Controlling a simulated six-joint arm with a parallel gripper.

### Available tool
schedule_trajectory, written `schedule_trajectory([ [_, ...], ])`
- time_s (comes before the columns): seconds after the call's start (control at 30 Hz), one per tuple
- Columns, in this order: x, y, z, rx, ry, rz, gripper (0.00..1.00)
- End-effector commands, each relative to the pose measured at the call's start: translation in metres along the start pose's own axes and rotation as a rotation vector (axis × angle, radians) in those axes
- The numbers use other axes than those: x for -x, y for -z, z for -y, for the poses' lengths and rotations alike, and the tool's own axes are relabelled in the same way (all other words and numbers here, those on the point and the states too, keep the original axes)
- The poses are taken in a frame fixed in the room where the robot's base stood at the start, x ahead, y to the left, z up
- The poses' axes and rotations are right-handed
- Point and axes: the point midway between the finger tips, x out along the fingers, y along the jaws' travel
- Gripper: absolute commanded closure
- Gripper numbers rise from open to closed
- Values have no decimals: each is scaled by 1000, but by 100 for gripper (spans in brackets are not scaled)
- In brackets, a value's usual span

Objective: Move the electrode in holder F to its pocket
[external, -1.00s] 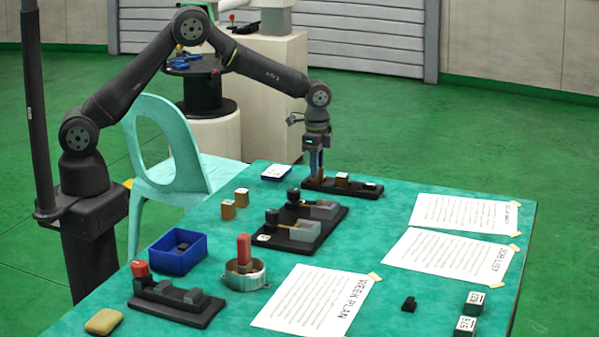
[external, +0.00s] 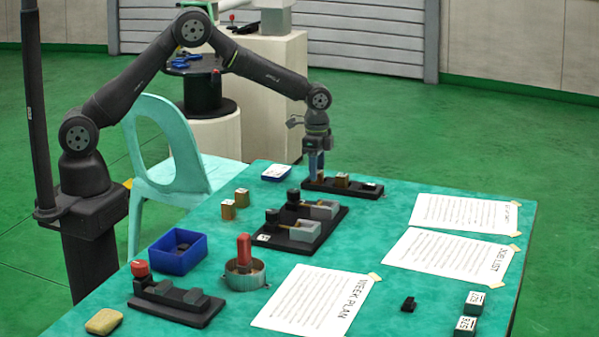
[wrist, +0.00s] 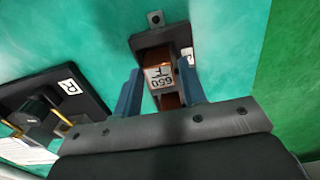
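A dark rack (external: 356,191) at the table's far edge bears brown blocks with pale tops. My gripper (external: 317,171) points down over its left end. In the wrist view, a copper-brown block (wrist: 160,60) with a white label stands in the dark rack (wrist: 150,38). The blue fingers of my gripper (wrist: 161,88) stand on either side of this block, with gaps showing. A second brown block (wrist: 170,101) is partly hidden behind the gripper body.
A dark fixture (external: 335,228) with grey boxes lies close in front of the gripper. Two brown blocks (external: 235,204), a blue bin (external: 170,262) and a round metal cup (external: 247,278) stand nearer. White sheets (external: 465,213) cover the right side.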

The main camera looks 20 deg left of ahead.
Motion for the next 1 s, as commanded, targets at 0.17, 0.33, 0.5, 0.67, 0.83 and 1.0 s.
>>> schedule_trajectory([
  [0.17,0,0,0,0,0,0,48],
  [0.33,0,0,0,0,-1,1,48],
  [0.5,14,0,0,0,1,-1,48],
  [0.67,46,0,0,0,2,-2,48],
  [0.83,90,0,0,0,2,-3,48],
  [1.0,129,0,0,0,2,-2,48],
])
